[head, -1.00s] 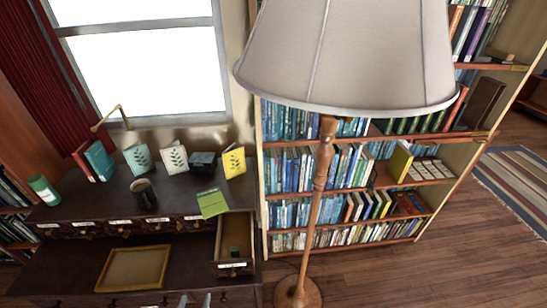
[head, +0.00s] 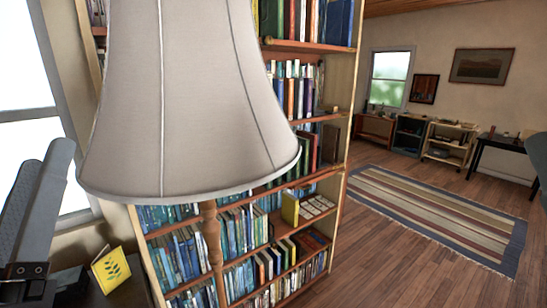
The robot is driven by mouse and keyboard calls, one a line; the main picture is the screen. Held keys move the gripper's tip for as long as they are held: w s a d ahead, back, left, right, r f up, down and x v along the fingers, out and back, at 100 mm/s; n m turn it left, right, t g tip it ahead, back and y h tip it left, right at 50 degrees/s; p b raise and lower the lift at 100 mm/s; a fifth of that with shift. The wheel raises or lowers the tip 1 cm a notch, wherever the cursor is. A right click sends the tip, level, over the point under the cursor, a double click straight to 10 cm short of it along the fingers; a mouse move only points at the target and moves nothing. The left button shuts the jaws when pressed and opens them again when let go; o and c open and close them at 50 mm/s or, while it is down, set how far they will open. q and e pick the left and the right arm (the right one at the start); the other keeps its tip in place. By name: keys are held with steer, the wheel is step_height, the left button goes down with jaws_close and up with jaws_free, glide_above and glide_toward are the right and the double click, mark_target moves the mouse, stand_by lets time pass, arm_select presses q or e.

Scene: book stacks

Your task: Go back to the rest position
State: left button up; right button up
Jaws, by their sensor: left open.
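My left gripper (head: 42,165) shows at the left edge of the head view, pointing upward, with its grey fingers in front of the window. It is open, and nothing shows between its fingers. A yellow card or book with a leaf design (head: 111,269) stands on the dark desk (head: 127,293) just right of the gripper. My right gripper is not in view. Only a dark grey shape, which I cannot make out, shows at the right edge.
A large floor lamp (head: 184,110) stands close in front. Behind it is a tall bookcase (head: 341,130) full of books. A striped rug (head: 430,215) lies on the open wooden floor at right. Low furniture (head: 446,143) lines the far wall.

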arm_select(q)
steer(key=s+d+r+m+t+h, duration=0.25)
steer(key=d+m+h, duration=0.25)
steer(key=m+h, duration=0.35)
step_height(320, 180, up, 29)
steer(key=m+p, duration=0.1)
steer(key=p, duration=2.7)
step_height(320, 180, down, 47)
steer(key=b, duration=4.7)
steer(key=shift+s+a+f+g, duration=0.2)
steer(key=shift+s+g, duration=0.1)
steer(key=shift+g, duration=0.15)
steer(key=shift+y, duration=0.25)
